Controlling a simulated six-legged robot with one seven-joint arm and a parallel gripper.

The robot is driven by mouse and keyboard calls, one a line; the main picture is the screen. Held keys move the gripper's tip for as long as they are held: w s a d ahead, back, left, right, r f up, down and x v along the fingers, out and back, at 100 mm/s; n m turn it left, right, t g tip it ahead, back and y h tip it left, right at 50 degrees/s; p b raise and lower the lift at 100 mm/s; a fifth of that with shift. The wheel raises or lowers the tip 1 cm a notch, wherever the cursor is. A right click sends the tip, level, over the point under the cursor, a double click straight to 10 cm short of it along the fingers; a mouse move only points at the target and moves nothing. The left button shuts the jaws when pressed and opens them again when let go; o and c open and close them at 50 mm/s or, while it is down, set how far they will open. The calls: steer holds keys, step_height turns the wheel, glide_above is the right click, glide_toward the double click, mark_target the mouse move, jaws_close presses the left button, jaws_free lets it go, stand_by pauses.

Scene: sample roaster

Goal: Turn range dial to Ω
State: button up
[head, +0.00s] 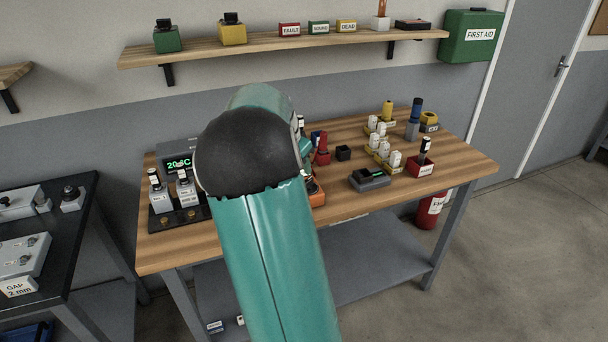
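My teal arm with its black joint cover fills the middle of the head view and hides the centre of the workbench. My gripper's fingers are hidden behind it, so I cannot see whether they are open or shut. An orange device (316,192) on the bench shows only its right edge beside my arm. It may be the meter with the range dial, but no dial or Ω mark is visible. A small teal part, perhaps of my wrist, shows just above the orange device.
The wooden workbench (460,163) holds a grey unit with a green display (179,163) at left, a red stand (322,150), a grey box (370,180) and several white cylinders at right. A wall shelf (270,45) runs above. A dark table (75,228) stands at left.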

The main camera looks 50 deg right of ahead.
steer(key=v, duration=0.6)
steer(key=shift+f, duration=0.1)
steer(key=shift+a, duration=0.1)
steer(key=s+a+r+n+t+y, duration=0.2)
steer(key=a+n, duration=0.3)
steer(key=a, duration=0.8)
steer(key=s+a+r+n+t+y, duration=0.15)
steer(key=a+n, duration=0.35)
steer(key=a, duration=0.8)
steer(key=s+a+f+n+t, duration=0.1)
steer(key=s+a+n, duration=0.3)
steer(key=a, duration=0.4)
steer(key=s+a+f+n+t, duration=0.1)
steer(key=s+a+n, duration=0.3)
steer(key=s+a, duration=0.2)
steer(key=a+y, duration=0.1)
steer(key=a, duration=0.1)
steer(key=shift+s+a, duration=0.35)
steer(key=shift+s, duration=0.05)
steer(key=shift+d+f, duration=0.1)
steer(key=shift+f, duration=0.05)
